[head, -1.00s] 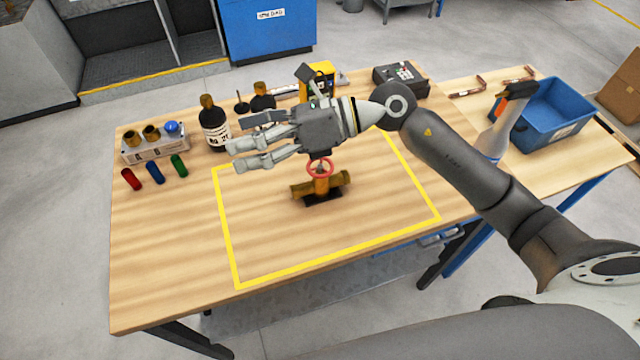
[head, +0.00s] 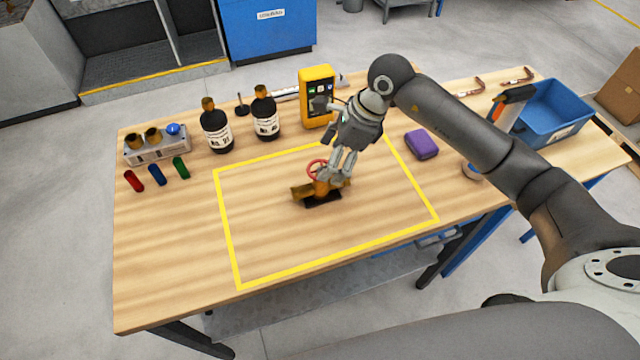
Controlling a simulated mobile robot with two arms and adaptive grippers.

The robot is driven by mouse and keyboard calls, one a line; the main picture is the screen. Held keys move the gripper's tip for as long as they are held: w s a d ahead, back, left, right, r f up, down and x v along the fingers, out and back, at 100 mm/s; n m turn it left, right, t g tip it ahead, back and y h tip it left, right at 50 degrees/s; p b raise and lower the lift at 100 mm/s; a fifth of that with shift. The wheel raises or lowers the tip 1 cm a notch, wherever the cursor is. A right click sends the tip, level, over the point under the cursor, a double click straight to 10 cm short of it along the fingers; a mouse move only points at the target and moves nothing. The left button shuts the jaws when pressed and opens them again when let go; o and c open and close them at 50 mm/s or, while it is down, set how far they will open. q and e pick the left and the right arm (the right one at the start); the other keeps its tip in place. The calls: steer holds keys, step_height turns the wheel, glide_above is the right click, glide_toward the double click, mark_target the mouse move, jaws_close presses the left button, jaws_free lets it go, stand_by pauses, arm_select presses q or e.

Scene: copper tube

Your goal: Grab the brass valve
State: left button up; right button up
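The brass valve (head: 300,194) with a red handwheel (head: 313,166) lies on a dark base inside the yellow taped rectangle on the wooden table. My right gripper (head: 334,180) points down at the valve's right side. Its fingers overlap the handwheel's right edge and the upper valve body in the picture. I cannot tell whether the fingers touch or clasp the valve. Part of the valve is hidden behind them. My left gripper is not in view.
Behind the gripper stand two dark bottles (head: 216,138) and a yellow device (head: 317,84). A purple case (head: 421,145) lies to the right, and a blue bin (head: 560,105) stands farther right. The taped area's left and front are clear.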

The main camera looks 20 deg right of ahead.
mark_target(320, 168)
steer(key=shift+a+f, duration=0.2)
steer(key=shift+f, duration=0.05)
steer(key=p+x, duration=0.1)
steer(key=x, duration=0.1)
steer(key=p+x, duration=0.1)
steer(key=x, duration=0.1)
steer(key=shift+a+p, duration=0.3)
steer(key=shift+a, duration=0.1)
steer(key=shift+f, duration=0.25)
jaws_close()
steer(key=shift+r, duration=0.15)
